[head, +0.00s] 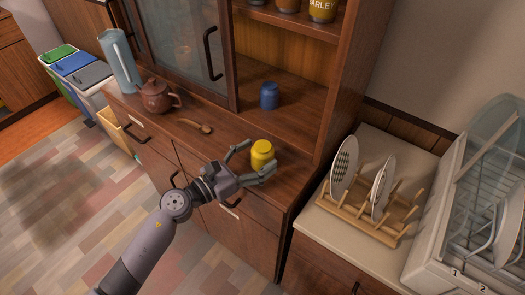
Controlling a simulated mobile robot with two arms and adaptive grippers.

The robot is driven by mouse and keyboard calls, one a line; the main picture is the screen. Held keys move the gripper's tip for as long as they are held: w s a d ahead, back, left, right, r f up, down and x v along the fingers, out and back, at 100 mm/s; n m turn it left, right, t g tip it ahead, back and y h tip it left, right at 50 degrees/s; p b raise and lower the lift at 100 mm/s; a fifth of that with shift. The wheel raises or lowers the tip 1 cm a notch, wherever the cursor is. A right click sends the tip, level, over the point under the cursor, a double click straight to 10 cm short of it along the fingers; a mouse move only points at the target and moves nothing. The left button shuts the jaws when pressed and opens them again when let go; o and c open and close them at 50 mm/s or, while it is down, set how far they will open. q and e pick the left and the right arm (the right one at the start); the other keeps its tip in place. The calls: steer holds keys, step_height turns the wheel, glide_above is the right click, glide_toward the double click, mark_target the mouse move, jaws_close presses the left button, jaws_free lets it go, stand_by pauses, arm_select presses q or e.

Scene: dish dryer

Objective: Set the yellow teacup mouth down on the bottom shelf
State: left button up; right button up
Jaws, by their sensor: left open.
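The yellow teacup (262,155) stands on the wooden cabinet's counter (225,150), near its right front. My left gripper (252,160) is open, with its fingers spread on either side of the yellow cup. I cannot tell whether a finger touches it. The cup's lower front is partly hidden by the gripper. The bottom shelf (300,118) is the open bay of the cabinet, behind the cup. A blue cup (269,95) stands there. My right gripper is not in view.
A brown teapot (156,96), a blue pitcher (119,62) and a wooden spoon (196,126) are on the counter to the left. A wooden rack with plates (345,165) stands at right, beside a dish dryer (440,215). Jars (322,10) sit on the shelf above.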

arm_select(q)
steer(key=shift+x, duration=1.05)
